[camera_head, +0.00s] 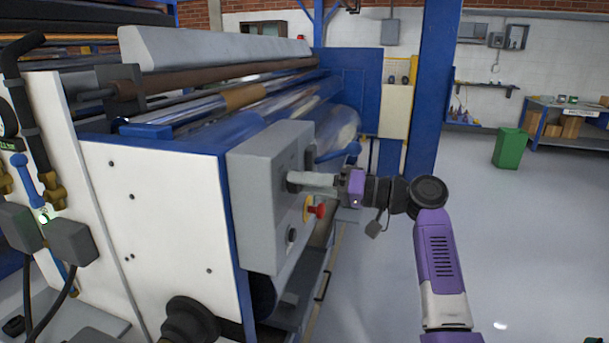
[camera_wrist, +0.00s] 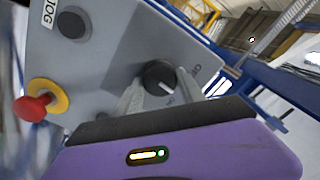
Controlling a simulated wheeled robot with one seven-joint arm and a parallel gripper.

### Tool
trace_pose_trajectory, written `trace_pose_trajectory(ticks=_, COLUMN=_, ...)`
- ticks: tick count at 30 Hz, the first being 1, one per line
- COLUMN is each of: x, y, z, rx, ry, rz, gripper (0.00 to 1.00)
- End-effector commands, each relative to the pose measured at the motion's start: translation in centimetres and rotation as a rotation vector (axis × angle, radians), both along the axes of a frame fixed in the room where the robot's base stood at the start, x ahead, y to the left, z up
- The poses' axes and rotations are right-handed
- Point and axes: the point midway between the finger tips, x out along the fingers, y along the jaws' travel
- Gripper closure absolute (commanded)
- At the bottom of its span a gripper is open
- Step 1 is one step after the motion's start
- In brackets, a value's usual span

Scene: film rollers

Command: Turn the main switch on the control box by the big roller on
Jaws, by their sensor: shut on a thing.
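The grey control box (camera_head: 262,200) is fixed to the end of the big roller machine in the head view. Its face fills much of the wrist view (camera_wrist: 100,60). The main switch, a round black knob (camera_wrist: 158,76) with a white mark, is on that face. My gripper (camera_head: 292,181) reaches the box face from the right. In the wrist view my gripper (camera_wrist: 160,84) has its two fingers on either side of the knob, shut on it. In the head view the fingers hide the knob. The lettering beside the knob is only partly readable.
A red emergency button (camera_head: 318,210) on a yellow ring sits below my gripper; it also shows in the wrist view (camera_wrist: 32,107). A black button (camera_wrist: 72,23) has a JOG label.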

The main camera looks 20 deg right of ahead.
Motion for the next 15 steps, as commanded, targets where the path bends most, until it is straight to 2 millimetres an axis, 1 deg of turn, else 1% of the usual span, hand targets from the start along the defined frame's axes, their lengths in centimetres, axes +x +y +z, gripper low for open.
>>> trace_pose_trajectory(ticks=6, x=-0.05, y=-0.05, z=0.25, rx=0.115, ry=0.161, rz=0.001, gripper=0.94)
trace_pose_trajectory(ticks=15, x=-0.04, y=-0.13, z=0.08, rx=0.237, ry=0.329, rz=0.0, gripper=0.94)
